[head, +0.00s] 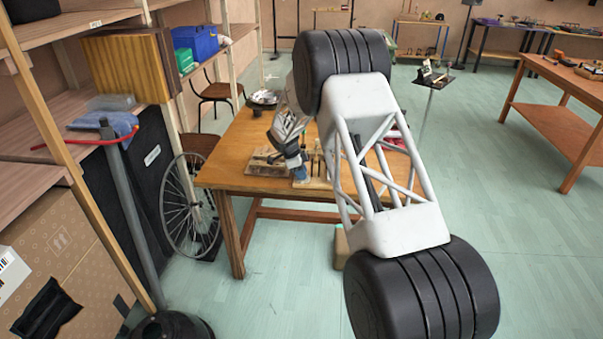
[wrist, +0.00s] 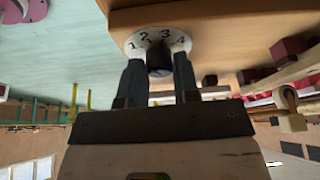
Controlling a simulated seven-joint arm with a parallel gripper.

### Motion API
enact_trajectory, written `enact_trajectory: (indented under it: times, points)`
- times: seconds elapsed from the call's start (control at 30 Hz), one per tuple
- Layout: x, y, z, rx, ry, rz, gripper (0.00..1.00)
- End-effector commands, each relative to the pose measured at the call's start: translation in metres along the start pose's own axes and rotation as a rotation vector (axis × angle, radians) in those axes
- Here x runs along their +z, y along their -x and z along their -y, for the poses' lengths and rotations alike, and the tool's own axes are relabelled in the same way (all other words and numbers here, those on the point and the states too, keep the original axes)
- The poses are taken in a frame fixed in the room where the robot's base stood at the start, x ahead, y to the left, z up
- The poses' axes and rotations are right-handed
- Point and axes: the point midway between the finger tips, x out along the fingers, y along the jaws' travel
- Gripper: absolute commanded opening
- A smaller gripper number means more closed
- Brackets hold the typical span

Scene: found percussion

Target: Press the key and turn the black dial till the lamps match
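The black dial (wrist: 159,59) sits in a white number plate (wrist: 172,38) showing 1, 2, 3 and 4, fixed to a wooden face. My gripper (wrist: 159,74) has its two dark fingers apart, one on each side of the dial in the wrist view. I cannot tell whether they touch it. In the head view my gripper (head: 298,168) is low over the wooden table (head: 225,170), beside small wooden parts, and the dial is not distinguishable. I cannot clearly make out the key or the lamps in either view.
Dark red blocks (wrist: 285,50) and a wooden peg (wrist: 290,98) lie right of the dial in the wrist view. In the head view, a dark bowl (head: 264,97) stands on the table. A bicycle wheel (head: 190,208) leans left of it.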

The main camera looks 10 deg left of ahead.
Motion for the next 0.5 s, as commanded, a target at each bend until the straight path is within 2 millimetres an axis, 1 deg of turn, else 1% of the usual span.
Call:
enact_trajectory:
  times: [0.03,0.1,0.17,0.5]
  points:
    - [0.0000,0.0000,0.0000,0.000,0.000,0.000,0.22]
    - [0.0001,0.0000,0.0000,0.000,0.000,0.000,0.11]
    - [0.0001,0.0000,0.0000,0.000,0.000,0.000,0.03]
    - [0.0001,0.0000,-0.0003,-0.017,0.041,-0.001,0.03]
